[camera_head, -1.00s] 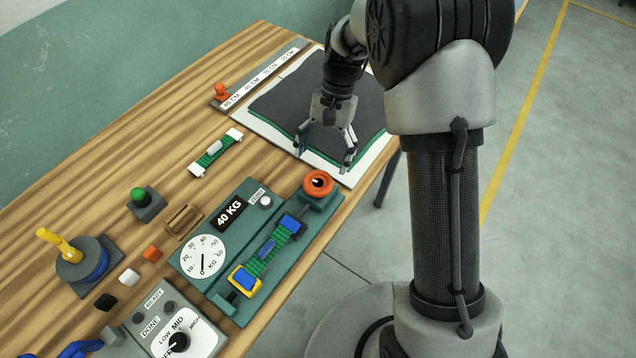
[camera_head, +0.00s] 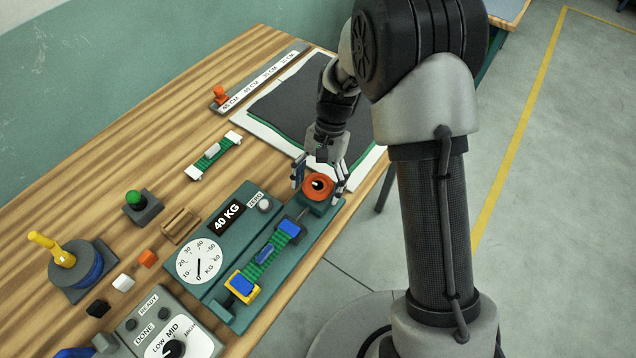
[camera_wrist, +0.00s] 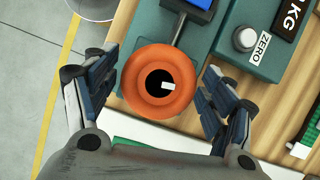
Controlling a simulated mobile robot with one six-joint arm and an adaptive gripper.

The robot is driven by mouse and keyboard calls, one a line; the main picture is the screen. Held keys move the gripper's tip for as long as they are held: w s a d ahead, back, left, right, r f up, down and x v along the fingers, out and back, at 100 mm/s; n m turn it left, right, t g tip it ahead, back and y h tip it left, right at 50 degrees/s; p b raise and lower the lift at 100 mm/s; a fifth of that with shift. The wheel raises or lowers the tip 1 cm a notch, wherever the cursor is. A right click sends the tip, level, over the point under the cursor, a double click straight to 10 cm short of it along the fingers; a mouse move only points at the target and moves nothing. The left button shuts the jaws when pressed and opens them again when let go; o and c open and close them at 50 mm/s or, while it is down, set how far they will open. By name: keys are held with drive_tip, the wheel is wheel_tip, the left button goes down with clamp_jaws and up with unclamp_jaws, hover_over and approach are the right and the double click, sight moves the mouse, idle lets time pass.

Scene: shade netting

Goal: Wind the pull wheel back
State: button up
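The orange pull wheel (camera_head: 319,187) sits at the far right end of the teal tester (camera_head: 213,300). In the wrist view the wheel (camera_wrist: 159,82) shows from above, with a dark centre and a small white mark. My gripper (camera_head: 319,180) is open over the wheel, its fingers on either side. In the wrist view (camera_wrist: 157,92) a gap shows between each finger and the rim. A green strap (camera_head: 264,258) lies along the tester between a yellow-and-blue clamp (camera_head: 242,286) and a blue clamp (camera_head: 289,228).
A white ZERO button (camera_head: 264,206) and a 40 KG plate (camera_head: 227,215) are close by the wheel. A dark net sheet (camera_head: 285,105) on a white board lies behind my gripper. Another green strap (camera_head: 213,156) lies to the left. The table's edge is just right of the tester.

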drive_tip(key=c, duration=0.8)
drive_tip(key=shift+o, duration=0.2)
